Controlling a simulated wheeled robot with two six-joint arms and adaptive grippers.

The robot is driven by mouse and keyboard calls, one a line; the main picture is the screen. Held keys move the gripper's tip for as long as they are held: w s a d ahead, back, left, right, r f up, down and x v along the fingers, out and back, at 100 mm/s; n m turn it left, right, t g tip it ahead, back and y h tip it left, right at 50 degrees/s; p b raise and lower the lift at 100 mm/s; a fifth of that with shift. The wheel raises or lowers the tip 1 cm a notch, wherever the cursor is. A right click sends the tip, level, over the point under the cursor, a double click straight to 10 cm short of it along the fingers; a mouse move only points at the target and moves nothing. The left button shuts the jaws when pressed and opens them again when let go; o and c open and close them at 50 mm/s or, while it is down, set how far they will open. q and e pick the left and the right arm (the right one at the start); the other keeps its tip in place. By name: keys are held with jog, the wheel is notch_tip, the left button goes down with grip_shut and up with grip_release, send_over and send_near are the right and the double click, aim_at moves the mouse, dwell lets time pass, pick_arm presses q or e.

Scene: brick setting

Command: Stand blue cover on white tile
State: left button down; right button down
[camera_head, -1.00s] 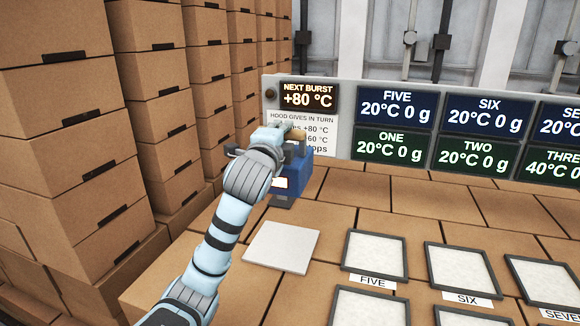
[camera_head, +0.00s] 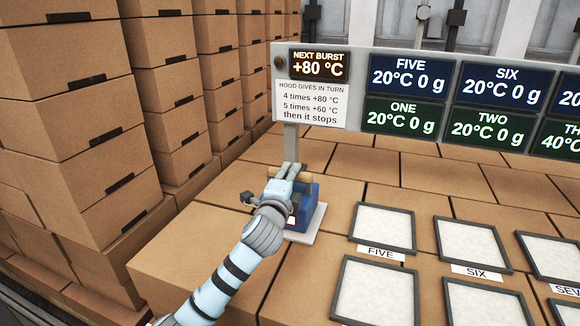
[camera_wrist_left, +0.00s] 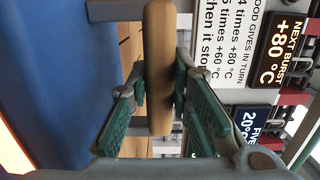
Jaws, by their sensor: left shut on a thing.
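The blue cover (camera_head: 309,196) has a wooden bar handle (camera_wrist_left: 161,72) on top. My left gripper (camera_head: 290,174) is shut on that handle; the left wrist view shows its green-padded fingers on both sides of the bar. The cover's blue side (camera_wrist_left: 60,75) fills the left of that view. In the head view the cover looks upright over the white tile (camera_head: 304,238), whose right and front edges show around it. Whether its base touches the tile or hangs just above it I cannot tell. My arm hides part of the cover and tile. My right gripper is not in view.
Grey-framed white panels, including FIVE (camera_head: 384,228) and SIX (camera_head: 473,243), lie to the right on the brown box top. A sign board (camera_head: 319,103) reading +80 °C stands behind on a post. Stacked cartons (camera_head: 75,130) rise at the left.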

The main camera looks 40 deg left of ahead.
pick_arm(q)
jog(key=c, duration=1.9)
grip_release()
jog(key=shift+w, duration=0.1)
jog(key=o, duration=0.4)
jog(key=shift+d+r, duration=0.1)
jog(key=shift+r, duration=0.05)
jog(key=shift+o, duration=0.2)
jog(key=shift+s, duration=0.25)
jog(key=v, duration=1.2)
